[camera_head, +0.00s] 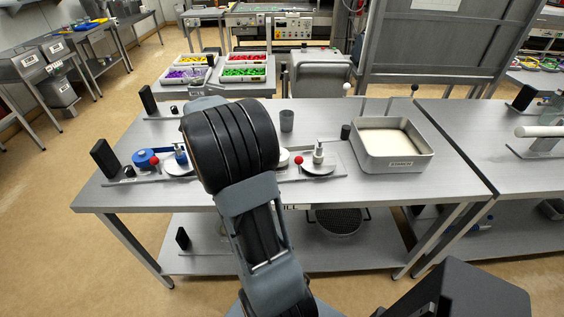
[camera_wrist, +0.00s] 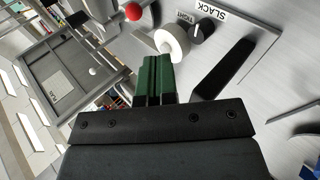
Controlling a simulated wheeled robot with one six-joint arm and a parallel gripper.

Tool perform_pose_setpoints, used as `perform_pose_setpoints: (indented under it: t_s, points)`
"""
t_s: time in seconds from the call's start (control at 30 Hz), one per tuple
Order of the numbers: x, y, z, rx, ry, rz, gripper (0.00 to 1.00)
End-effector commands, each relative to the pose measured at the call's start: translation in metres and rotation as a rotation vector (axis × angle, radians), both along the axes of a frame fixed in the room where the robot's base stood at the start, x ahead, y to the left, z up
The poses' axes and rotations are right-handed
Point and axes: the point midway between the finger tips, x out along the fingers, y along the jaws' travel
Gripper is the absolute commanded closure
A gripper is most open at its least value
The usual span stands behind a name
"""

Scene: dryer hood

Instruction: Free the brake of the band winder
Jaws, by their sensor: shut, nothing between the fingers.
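The wrist view shows a winder unit on a grey plate, with a white roll (camera_wrist: 172,41), a black knob (camera_wrist: 202,31) beside labels reading SLACK and TIGHT, a tall black block (camera_wrist: 225,70) and a red ball (camera_wrist: 133,12). My gripper (camera_wrist: 156,62) has green fingers, shut and empty, pointing toward the white roll; I cannot tell if they touch it. The head view shows one unit at the table's left with a black block (camera_head: 104,157), a blue roll (camera_head: 144,159) and a red ball (camera_head: 155,160). My arm hides my gripper there.
A similar back unit has a black block (camera_head: 148,100) and knob (camera_head: 174,110).

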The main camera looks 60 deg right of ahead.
Motion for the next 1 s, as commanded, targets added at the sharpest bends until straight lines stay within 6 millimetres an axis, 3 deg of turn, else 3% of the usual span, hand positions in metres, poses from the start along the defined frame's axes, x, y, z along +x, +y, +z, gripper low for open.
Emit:
perform_pose_setpoints:
  t_s: [0.63, 1.0]
  points:
    - [-0.048, -0.067, -0.071, -0.020, 0.023, -0.021, 1.00]
    - [-0.068, -0.095, -0.073, -0.021, 0.019, -0.018, 1.00]
